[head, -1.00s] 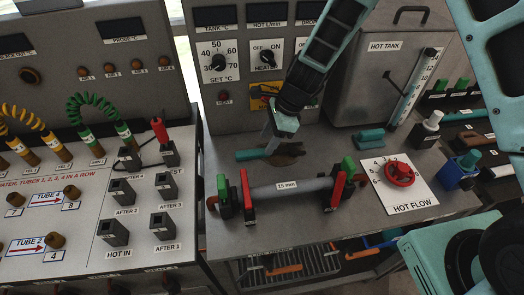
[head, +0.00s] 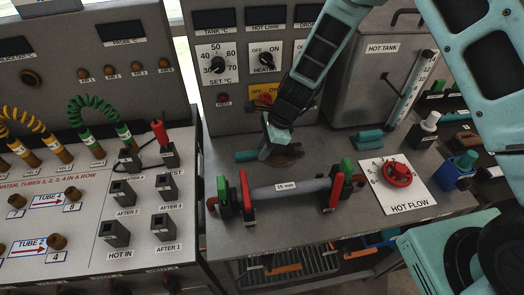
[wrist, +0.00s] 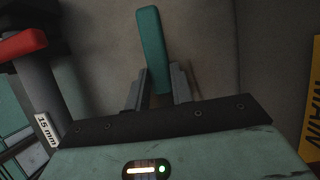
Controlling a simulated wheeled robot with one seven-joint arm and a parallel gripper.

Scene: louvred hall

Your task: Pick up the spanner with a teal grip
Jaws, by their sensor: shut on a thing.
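The spanner's teal grip (head: 246,156) lies on the grey bench top, just left of my gripper's fingers in the head view. In the wrist view the teal grip (wrist: 152,45) stands between the two fingers and runs up away from them. My gripper (head: 265,153) is low at the bench and shut on the grip; the fingers also show in the wrist view (wrist: 159,88). The rest of the spanner is hidden by my gripper. I cannot tell whether the grip is clear of the bench.
A grey 15 mm pipe (head: 290,187) between red-handled valves (head: 246,193) lies in front of my gripper. A brown piece (head: 289,156) is close on its right. The control panel (head: 233,95) and hot tank (head: 372,85) stand behind. A teal block (head: 369,137) is farther right.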

